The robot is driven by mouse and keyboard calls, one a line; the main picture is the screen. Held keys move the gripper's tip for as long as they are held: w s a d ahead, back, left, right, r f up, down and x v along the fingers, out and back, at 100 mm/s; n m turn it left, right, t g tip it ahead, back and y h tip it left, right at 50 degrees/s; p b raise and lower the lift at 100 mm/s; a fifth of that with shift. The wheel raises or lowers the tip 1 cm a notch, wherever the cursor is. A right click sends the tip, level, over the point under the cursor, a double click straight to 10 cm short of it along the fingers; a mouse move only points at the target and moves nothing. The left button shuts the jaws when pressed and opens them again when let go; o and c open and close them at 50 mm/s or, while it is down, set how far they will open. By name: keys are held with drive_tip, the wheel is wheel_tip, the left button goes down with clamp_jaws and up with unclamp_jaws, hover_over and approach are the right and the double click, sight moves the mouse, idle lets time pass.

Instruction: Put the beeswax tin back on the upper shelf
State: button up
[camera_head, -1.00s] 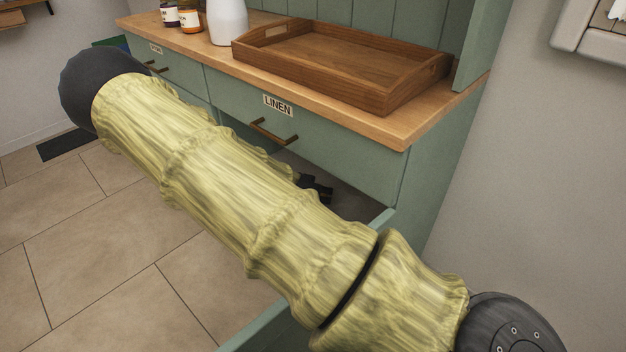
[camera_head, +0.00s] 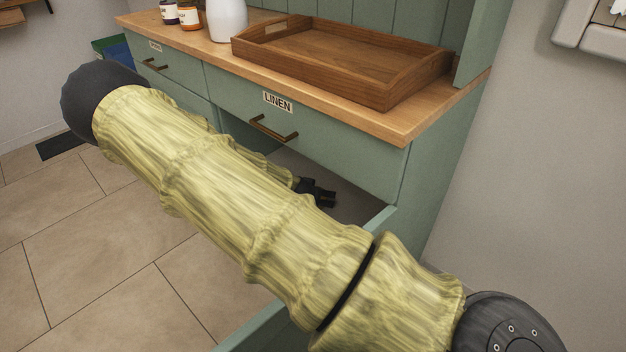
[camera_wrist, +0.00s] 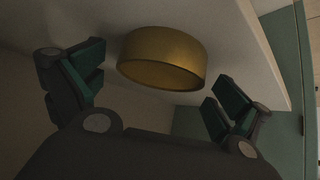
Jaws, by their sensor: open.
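A round, gold-brown tin (camera_wrist: 162,52), which I take as the beeswax tin, lies on a pale surface in the wrist view. My gripper (camera_wrist: 157,84) is open, with one dark green-padded finger to the left of the tin and one to the right. Both fingers look apart from it. In the head view, the black end of my gripper (camera_head: 318,192) shows down inside an open lower drawer (camera_head: 378,222). My arm hides most of that drawer, and the tin is not visible there. I cannot make out the upper shelf.
A wooden tray (camera_head: 345,62) sits on the wooden counter (camera_head: 420,128), above the closed LINEN drawer (camera_head: 310,132). A white vase (camera_head: 227,22) and small jars (camera_head: 189,16) stand to its left. A wall is at right; tiled floor (camera_head: 90,215) lies at left.

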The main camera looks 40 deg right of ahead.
drive_tip(key=shift+r, duration=0.1)
drive_tip(key=p+v, duration=0.2)
drive_tip(key=v, duration=1)
drive_tip(key=shift+p, duration=0.4)
